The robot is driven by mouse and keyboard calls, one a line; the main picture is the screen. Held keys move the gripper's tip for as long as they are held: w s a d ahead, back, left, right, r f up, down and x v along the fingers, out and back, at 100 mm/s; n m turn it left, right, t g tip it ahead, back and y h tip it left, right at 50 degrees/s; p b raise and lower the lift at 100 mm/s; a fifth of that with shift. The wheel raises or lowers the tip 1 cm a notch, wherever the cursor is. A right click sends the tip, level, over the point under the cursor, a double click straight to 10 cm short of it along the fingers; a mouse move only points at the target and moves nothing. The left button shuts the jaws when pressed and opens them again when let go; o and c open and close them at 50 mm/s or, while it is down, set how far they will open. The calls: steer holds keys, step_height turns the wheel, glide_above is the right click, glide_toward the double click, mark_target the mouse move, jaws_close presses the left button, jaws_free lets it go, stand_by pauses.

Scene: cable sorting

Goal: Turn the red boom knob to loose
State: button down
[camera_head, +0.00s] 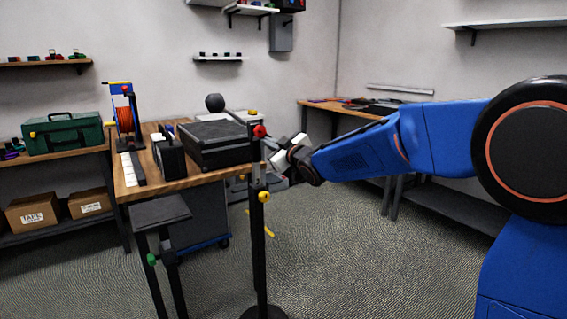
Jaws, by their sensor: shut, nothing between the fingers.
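The red boom knob (259,131) is at the top of a black upright stand (257,240) in the middle of the view. A thin dark boom (236,117) runs up and left from the knob, with a dark round ball (215,102) near its far end. My gripper (277,160) is just right of and slightly below the red knob, its pale fingers shut and empty. It looks apart from the knob, but the depth between them is hard to tell. I cannot read the knob's setting.
A yellow knob (263,196) sits lower on the stand. Behind is a wooden bench (190,180) with a black case (215,143). A small black stool-like stand (160,211) with a green knob is at the front left. Open floor (350,270) lies right of the stand.

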steer(key=shift+r, duration=0.15)
stand_by(0.3)
steer(key=shift+w+d+r, duration=0.15)
steer(key=shift+d+r, duration=0.05)
steer(key=shift+r, duration=0.05)
stand_by(0.4)
steer(key=shift+d+f, duration=0.1)
steer(key=shift+f, duration=0.1)
steer(key=v, duration=0.6)
steer(key=shift+f, duration=0.2)
steer(key=shift+w+d, duration=0.1)
steer(key=shift+d, duration=0.05)
